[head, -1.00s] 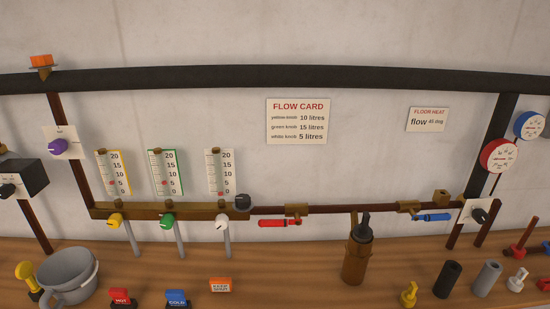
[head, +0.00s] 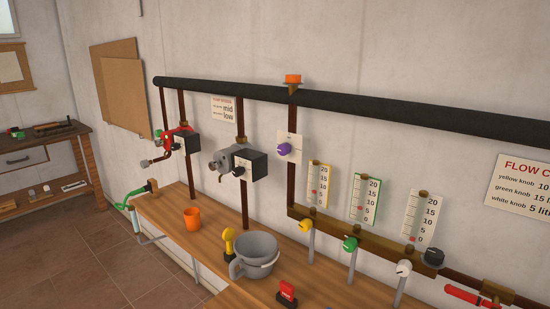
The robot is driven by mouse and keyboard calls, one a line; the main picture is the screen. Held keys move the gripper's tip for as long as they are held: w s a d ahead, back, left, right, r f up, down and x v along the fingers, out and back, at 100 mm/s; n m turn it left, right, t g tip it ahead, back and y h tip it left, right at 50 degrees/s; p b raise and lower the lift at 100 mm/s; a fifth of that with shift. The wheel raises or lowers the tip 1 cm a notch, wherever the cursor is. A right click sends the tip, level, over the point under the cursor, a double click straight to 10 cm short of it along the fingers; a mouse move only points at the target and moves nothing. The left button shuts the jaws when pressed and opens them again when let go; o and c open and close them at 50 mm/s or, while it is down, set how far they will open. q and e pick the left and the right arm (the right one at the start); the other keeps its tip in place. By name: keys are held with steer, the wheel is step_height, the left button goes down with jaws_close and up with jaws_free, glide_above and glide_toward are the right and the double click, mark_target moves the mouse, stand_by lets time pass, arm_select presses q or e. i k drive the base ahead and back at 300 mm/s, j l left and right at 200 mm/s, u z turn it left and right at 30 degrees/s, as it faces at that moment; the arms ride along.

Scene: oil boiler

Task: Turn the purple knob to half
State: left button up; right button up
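The purple knob (head: 284,149) sits on a white plate (head: 296,147) on a dark red vertical pipe, left of the gauges and under the thick black pipe. The setting marks on its plate are too small to read. Neither of my grippers is in the head view, and nothing touches the knob.
A grey bucket (head: 240,262), a yellow-handled item (head: 229,240) and an orange cup (head: 192,218) stand on the wooden bench (head: 170,218). A pump with a black box (head: 252,165) is left of the knob. Yellow (head: 306,225), green (head: 350,243) and white knobs (head: 403,267) are lower right.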

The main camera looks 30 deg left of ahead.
mark_target(284, 149)
steer(key=u, duration=0.95)
